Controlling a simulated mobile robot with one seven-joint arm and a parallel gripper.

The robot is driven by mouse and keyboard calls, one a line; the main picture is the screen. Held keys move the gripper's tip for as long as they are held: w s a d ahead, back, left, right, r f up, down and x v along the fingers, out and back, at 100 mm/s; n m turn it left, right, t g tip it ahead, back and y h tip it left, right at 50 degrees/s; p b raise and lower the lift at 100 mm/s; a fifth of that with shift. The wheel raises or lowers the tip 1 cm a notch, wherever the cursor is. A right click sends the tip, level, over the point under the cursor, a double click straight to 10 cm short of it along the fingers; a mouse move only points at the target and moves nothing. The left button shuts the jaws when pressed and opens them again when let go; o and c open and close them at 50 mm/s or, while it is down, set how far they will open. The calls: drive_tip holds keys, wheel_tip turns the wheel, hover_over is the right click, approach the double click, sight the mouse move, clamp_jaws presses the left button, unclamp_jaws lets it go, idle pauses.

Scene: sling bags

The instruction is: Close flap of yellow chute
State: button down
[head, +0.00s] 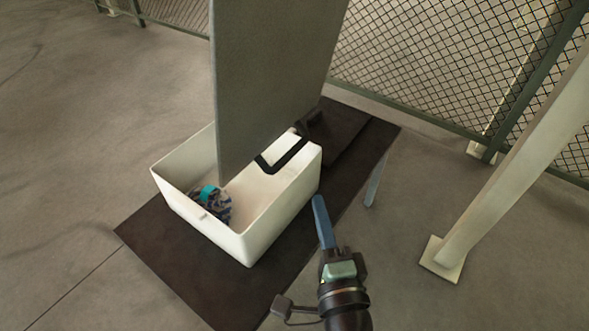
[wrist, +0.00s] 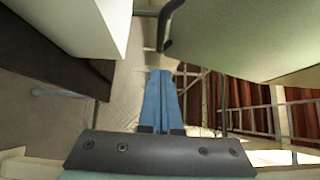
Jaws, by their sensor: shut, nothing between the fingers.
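A large grey-green panel (head: 270,75) stands steeply tilted over a white open-topped box (head: 232,228); it looks like a flap, and it also shows at the upper right of the wrist view (wrist: 245,40). A black bar handle (head: 284,155) shows by its lower edge, and a dark bent bar shows in the wrist view (wrist: 167,25). My gripper (head: 318,199), with blue fingers, is shut and empty, just right of the box and below the panel. Its fingers (wrist: 161,73) point towards the dark bar, apart from it. No clearly yellow chute shows.
The box stands on a dark table (head: 165,255) and holds a blue-and-teal patterned item (head: 212,203), partly hidden by the panel. A cream post (head: 505,165) rises at right. A mesh fence (head: 440,65) runs behind. The floor at left is clear.

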sight(291, 158)
drive_tip(key=w+a, duration=0.1)
drive_tip(key=w, duration=0.1)
drive_tip(key=w+a, duration=0.1)
drive_tip(key=w, duration=0.1)
drive_tip(key=w+a, duration=0.1)
drive_tip(key=w, duration=0.2)
drive_tip(key=shift+w+a+r+p, duration=0.1)
drive_tip(key=shift+p, duration=0.2)
drive_tip(key=shift+w+a, duration=0.35)
drive_tip(key=shift+a, duration=0.1)
